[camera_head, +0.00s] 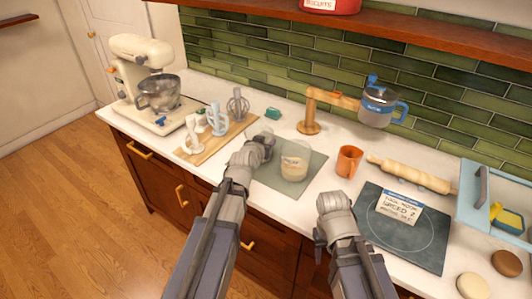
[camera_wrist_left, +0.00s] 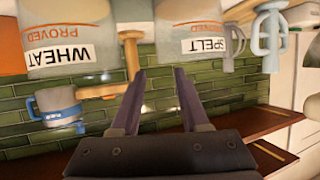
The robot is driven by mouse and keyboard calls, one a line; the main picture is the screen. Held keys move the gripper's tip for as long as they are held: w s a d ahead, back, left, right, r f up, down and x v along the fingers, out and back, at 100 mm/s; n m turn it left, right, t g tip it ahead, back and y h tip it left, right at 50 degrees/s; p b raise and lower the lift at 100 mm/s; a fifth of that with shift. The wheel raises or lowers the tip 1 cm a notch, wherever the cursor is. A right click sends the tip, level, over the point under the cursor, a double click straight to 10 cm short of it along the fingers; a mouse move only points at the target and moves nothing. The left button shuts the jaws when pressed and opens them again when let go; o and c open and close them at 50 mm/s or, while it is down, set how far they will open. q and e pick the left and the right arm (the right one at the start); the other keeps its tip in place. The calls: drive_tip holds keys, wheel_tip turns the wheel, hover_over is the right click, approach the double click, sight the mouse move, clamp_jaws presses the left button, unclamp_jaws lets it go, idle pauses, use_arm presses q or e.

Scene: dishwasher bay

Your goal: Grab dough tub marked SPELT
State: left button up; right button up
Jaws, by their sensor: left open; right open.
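The SPELT dough tub (camera_wrist_left: 190,14), clear with a white label, shows upside down at the upper right of the left wrist view. The WHEAT tub (camera_wrist_left: 68,20) shows at the upper left there. In the head view, a tub of pale dough (camera_head: 294,161) stands on the grey mat; its label is too small to read. My left gripper (camera_head: 260,142) is just left of it and hides what is behind. In the wrist view my left gripper (camera_wrist_left: 157,70) is open and empty, its fingertips pointing between the two tubs. My right gripper (camera_head: 333,203) is open near the counter's front edge.
Beaters on a wooden board (camera_head: 218,139) and a cream mixer (camera_head: 145,80) stand left. A wooden stand (camera_head: 309,118) with a blue cup (camera_head: 379,105) is behind. An orange mug (camera_head: 348,161), rolling pin (camera_head: 410,174) and dark mat (camera_head: 400,238) are right.

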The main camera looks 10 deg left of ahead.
use_arm(q)
drive_tip(key=shift+b+x, duration=1.5)
drive_tip(key=shift+x, duration=2.5)
drive_tip(key=shift+s, duration=0.1)
drive_tip(key=shift+c, duration=0.2)
clamp_jaws()
drive_tip(key=shift+s, duration=0.1)
